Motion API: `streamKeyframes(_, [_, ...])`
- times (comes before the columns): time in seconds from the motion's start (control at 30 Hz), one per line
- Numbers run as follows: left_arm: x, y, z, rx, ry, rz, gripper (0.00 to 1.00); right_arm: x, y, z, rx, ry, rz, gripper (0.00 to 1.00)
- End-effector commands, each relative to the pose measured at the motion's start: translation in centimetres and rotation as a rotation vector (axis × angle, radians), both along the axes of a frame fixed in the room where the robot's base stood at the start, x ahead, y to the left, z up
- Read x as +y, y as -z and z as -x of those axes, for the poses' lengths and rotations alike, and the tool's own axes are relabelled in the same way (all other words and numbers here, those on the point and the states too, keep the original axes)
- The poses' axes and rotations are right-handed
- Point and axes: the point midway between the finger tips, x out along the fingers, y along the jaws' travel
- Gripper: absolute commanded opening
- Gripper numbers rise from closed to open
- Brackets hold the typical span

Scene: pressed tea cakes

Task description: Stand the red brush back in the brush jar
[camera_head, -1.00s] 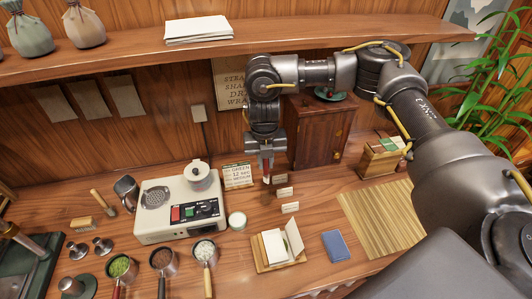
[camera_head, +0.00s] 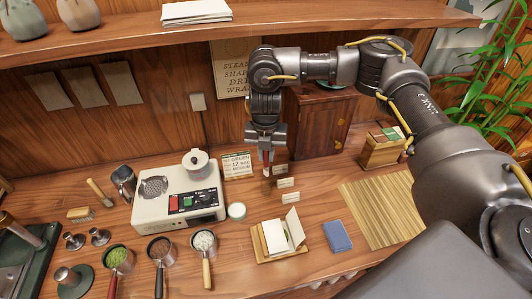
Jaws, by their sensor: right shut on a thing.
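My right gripper (camera_head: 266,153) is above the back middle of the counter, pointing down, in front of the small wooden cabinet. It is shut on the red brush (camera_head: 267,157). Only a little red shows between and below the fingers, with a small pale tip under it. The brush hangs roughly upright; I cannot tell whether its tip touches anything. I cannot make out the brush jar for certain. My left gripper is not in view.
Small cards (camera_head: 285,183) stand just right of the gripper. A white machine (camera_head: 179,200) and a sign (camera_head: 237,167) are to its left. The cabinet (camera_head: 318,125) is behind right. A notepad (camera_head: 275,240), blue booklet (camera_head: 337,236) and bare bamboo mat (camera_head: 385,212) lie in front.

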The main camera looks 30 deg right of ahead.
Motion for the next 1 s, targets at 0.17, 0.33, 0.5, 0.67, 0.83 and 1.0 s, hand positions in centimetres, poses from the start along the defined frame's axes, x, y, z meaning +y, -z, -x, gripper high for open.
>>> streamKeyframes(0.17, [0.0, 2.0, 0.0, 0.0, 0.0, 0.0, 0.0, 0.0, 2.0, 0.0, 0.0, 0.0, 0.0, 0.0])
streamKeyframes(0.33, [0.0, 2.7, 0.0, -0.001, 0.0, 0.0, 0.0, 0.0, 3.3, 0.0, 0.001, -0.001, -0.001, 0.0])
streamKeyframes(0.5, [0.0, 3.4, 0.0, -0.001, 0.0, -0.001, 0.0, 0.0, 4.6, 0.0, 0.0, -0.001, -0.001, 0.0])
streamKeyframes(0.67, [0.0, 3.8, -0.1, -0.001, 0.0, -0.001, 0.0, 0.0, 5.4, 0.0, -0.001, -0.001, -0.001, 0.0])
streamKeyframes(0.83, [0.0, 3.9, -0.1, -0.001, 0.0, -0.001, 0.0, 0.0, 5.6, 0.0, -0.001, -0.001, -0.001, 0.0])
streamKeyframes(1.0, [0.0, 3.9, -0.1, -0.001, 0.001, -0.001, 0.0, 0.0, 5.6, 0.0, -0.001, -0.001, -0.001, 0.0])
